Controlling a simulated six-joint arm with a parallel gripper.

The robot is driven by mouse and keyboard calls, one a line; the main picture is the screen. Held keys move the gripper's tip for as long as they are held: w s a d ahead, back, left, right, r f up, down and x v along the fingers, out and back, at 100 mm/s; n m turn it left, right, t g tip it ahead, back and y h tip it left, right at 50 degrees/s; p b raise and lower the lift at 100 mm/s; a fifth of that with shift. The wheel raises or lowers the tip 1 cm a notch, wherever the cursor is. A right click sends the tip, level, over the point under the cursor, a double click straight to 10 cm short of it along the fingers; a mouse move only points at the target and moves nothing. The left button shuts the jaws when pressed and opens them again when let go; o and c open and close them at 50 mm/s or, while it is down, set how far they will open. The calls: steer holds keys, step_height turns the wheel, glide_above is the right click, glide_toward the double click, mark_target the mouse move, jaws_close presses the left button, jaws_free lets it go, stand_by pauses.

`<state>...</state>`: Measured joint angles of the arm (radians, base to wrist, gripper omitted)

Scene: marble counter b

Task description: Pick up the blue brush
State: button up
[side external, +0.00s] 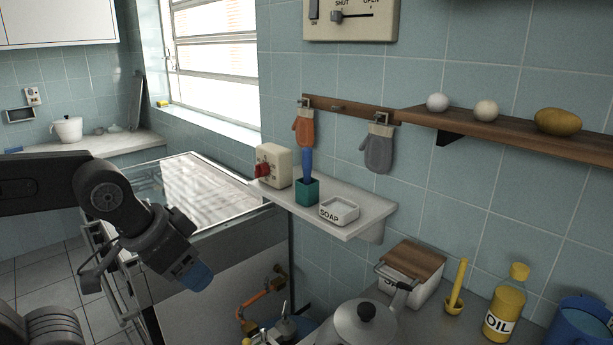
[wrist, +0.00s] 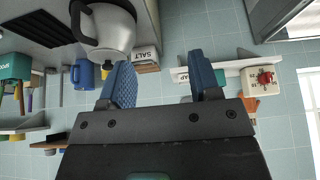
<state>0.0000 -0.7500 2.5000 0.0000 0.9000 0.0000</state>
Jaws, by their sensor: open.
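The blue brush (side external: 307,163) stands upright in a small teal holder (side external: 307,190) on a pale wall shelf (side external: 370,208). In the wrist view, which is turned upside down, part of the teal holder (wrist: 220,77) shows beside the right finger; I cannot make out the brush there. My gripper (side external: 196,276) has blue finger pads and hangs at the left in the side view, apart from the brush and lower in the picture. In the wrist view my gripper (wrist: 160,85) is open, with nothing between its fingers.
A cream box with a red knob (side external: 273,166) stands left of the holder, and a soap dish (side external: 339,210) stands right of it. An orange mitt (side external: 304,127) and a grey mitt (side external: 379,149) hang behind. A kettle (side external: 364,322) stands on the lower counter.

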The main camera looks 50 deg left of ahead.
mark_target(308, 154)
steer(key=w+a+r+m+t+y, duration=0.1)
steer(key=w+a+m+y, duration=0.9)
steer(key=w+m, duration=0.45)
steer(key=w+r+m+t, duration=0.3)
steer(key=w+m+t, duration=0.5)
steer(key=w+m, duration=0.75)
steer(key=shift+n+y, duration=0.3)
steer(key=shift+n, duration=0.2)
steer(key=x, duration=0.8)
steer(key=shift+w+d, duration=0.3)
steer(key=x, duration=0.5)
steer(key=shift+a, duration=0.25)
steer(key=shift+c, duration=0.3)
